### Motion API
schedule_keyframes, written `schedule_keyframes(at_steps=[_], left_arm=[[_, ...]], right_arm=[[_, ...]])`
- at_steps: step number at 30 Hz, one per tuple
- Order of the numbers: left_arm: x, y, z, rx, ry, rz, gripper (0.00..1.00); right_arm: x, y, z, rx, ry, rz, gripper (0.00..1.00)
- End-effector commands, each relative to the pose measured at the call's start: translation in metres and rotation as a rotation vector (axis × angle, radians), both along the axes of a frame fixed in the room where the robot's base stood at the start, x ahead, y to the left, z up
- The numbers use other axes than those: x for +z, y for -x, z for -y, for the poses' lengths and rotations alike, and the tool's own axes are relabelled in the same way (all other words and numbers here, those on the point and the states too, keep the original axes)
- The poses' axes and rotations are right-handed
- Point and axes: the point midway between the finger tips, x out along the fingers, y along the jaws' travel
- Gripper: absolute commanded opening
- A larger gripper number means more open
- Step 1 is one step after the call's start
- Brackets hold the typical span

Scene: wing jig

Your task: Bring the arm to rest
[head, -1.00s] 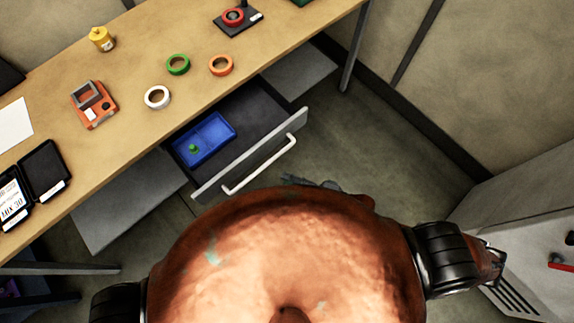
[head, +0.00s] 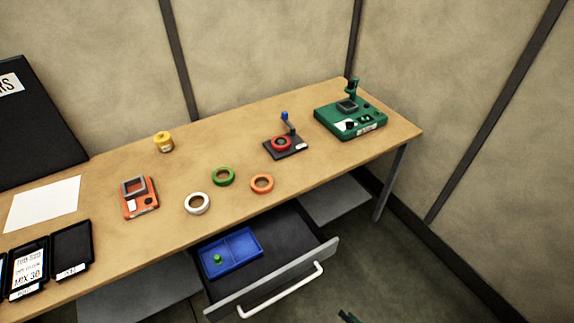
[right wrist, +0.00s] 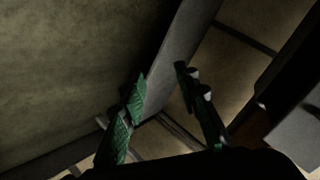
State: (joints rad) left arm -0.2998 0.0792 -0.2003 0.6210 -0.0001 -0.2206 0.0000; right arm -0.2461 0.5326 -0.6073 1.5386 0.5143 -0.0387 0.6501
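My right gripper (right wrist: 160,78) shows in the right wrist view as two green fingers, spread apart with nothing between them. In the head view only a small dark green part of the right gripper (head: 348,317) shows at the bottom edge, over the floor in front of the open drawer (head: 275,278). It is apart from the table and the drawer. My left gripper is not in view.
The wooden table (head: 330,150) bears a green device (head: 352,122), a red-ringed stand (head: 285,146), several tape rings, an orange device (head: 140,197) and a yellow pot (head: 163,142). The drawer juts out and holds a blue tray (head: 243,240). Floor at right is clear.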

Motion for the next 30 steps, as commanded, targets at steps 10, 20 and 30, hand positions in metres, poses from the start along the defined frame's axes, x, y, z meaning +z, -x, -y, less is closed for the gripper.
schedule_keyframes(at_steps=[10, 20, 30], left_arm=[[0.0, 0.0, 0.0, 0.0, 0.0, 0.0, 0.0], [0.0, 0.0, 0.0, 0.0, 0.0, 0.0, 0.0], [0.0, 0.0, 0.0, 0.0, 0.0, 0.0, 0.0]], right_arm=[[-0.177, 0.146, 0.108, 0.093, 0.509, -0.277, 0.29], [-0.254, 0.335, 0.105, 0.335, 0.683, -0.585, 0.29], [-0.263, 0.383, 0.093, 0.413, 0.697, -0.655, 0.29]])
